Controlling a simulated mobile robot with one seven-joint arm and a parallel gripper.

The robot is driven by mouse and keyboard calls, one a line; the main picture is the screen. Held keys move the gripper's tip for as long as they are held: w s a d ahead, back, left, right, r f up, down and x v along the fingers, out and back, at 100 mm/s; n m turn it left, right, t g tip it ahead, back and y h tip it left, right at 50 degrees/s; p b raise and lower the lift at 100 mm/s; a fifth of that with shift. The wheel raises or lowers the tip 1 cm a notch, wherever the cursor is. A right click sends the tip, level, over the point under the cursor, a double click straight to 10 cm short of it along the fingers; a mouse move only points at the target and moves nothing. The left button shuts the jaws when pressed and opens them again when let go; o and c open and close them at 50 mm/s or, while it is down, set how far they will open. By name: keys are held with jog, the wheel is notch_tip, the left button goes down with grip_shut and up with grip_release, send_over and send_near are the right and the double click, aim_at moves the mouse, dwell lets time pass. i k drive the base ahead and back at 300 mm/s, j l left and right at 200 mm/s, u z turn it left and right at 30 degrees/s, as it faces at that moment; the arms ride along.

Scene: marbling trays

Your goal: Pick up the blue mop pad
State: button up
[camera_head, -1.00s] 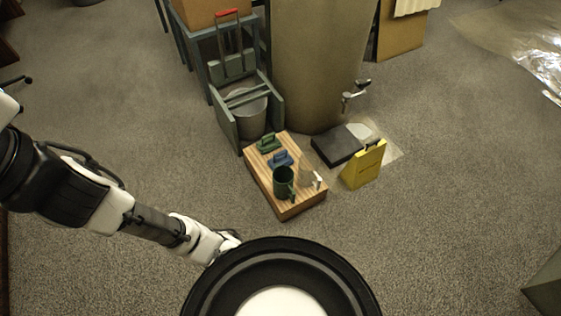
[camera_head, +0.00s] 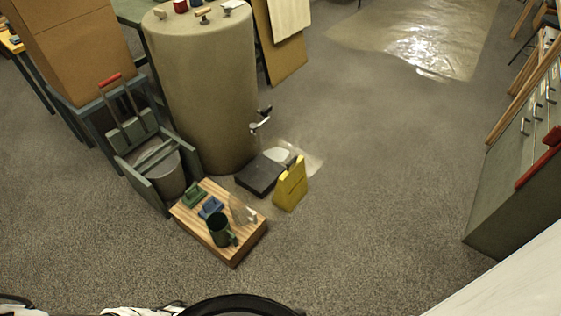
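The blue mop pad (camera_head: 211,207) lies on a low striped wooden block (camera_head: 250,243) on the floor. It sits between a green pad with a handle (camera_head: 194,193) and a dark green mug (camera_head: 219,231), which hides part of it. A pale, see-through upright piece (camera_head: 241,211) stands to its right on the same block. Only a sliver of my white arm shows at the bottom left edge. My gripper cannot be made out there.
A large drum with a tap (camera_head: 208,95) stands behind the block. A mop-wringer bucket (camera_head: 166,172) is to its left, a black slab (camera_head: 259,177) and yellow sign (camera_head: 291,186) to its right. A grey cabinet (camera_head: 500,190) is far right. Carpet in front is clear.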

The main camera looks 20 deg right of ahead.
aim_at(212, 205)
jog(key=i+l+u, duration=0.25)
jog(key=i+l, duration=0.9)
jog(key=i, duration=0.15)
